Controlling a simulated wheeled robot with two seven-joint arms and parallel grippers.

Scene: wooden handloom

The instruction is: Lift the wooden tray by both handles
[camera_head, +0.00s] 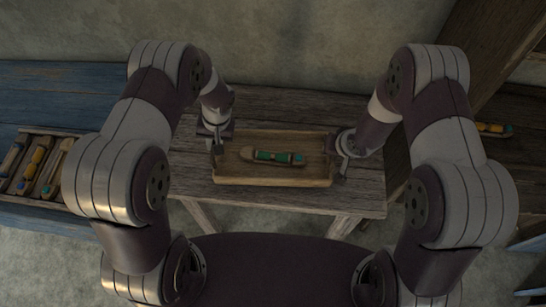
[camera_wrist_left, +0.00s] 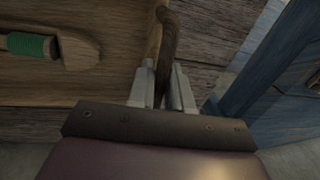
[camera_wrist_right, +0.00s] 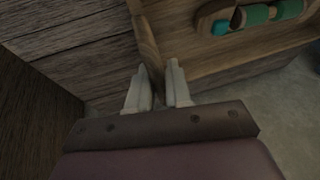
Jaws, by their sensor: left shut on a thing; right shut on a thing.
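The wooden tray (camera_head: 272,178) is in the middle of the head view, at the small wooden table, with a shuttle (camera_head: 272,157) wound in green thread lying in it. My left gripper (camera_head: 215,148) is at the tray's left end. In the left wrist view its fingers (camera_wrist_left: 162,88) are shut on a dark curved handle (camera_wrist_left: 168,45). My right gripper (camera_head: 341,165) is at the tray's right end. In the right wrist view its fingers (camera_wrist_right: 158,88) are shut at the tray's end, where the handle is mostly hidden. I cannot tell whether the tray touches the tabletop.
The wooden table (camera_head: 300,107) has bare boards behind and beside the tray. A blue bench (camera_head: 60,85) on the left carries a box (camera_head: 50,131) of several shuttles. A dark wooden beam (camera_head: 490,45) rises at the right, near my right arm. A wall stands behind.

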